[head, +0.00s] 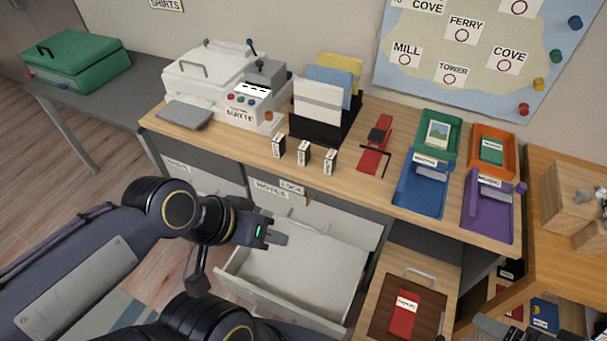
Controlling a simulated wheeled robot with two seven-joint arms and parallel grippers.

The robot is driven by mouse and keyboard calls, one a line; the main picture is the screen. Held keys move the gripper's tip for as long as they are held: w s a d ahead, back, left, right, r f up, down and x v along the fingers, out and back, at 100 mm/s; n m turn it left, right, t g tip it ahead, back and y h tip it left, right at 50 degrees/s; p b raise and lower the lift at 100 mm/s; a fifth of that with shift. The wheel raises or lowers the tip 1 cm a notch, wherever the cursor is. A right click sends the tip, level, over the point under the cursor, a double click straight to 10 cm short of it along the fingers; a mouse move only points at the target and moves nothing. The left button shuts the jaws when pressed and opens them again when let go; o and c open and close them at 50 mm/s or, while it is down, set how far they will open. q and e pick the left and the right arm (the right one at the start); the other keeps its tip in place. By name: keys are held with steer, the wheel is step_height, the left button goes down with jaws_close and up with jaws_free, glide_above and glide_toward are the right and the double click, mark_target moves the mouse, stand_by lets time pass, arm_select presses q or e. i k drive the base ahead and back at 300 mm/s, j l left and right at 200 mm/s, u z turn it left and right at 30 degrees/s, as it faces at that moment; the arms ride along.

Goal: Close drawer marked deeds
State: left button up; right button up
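A pale drawer (300,270) stands pulled out from the grey cabinet under the wooden desk, below the drawer front labelled NOTES (271,188). Its inside looks empty. A dark grey piece at the bottom right edge may be my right gripper (490,326), mostly cut off.
The desk (230,150) holds a white machine (215,80), a file rack (320,125), small black boxes, a red stapler-like tool (374,150) and coloured trays. A wooden tray with a red item (403,315) stands right of the drawer. Open floor lies to the left.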

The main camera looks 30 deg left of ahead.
mark_target(311, 282)
steer(key=k+j, duration=0.4)
steer(key=j, duration=0.15)
steer(key=k+j, duration=0.35)
steer(key=j, duration=0.15)
steer(key=i+l+u, duration=0.1)
steer(key=u, duration=0.25)
steer(key=i+l+u, duration=0.1)
steer(key=u, duration=0.3)
steer(key=i+l+u, duration=0.15)
steer(key=u, duration=0.2)
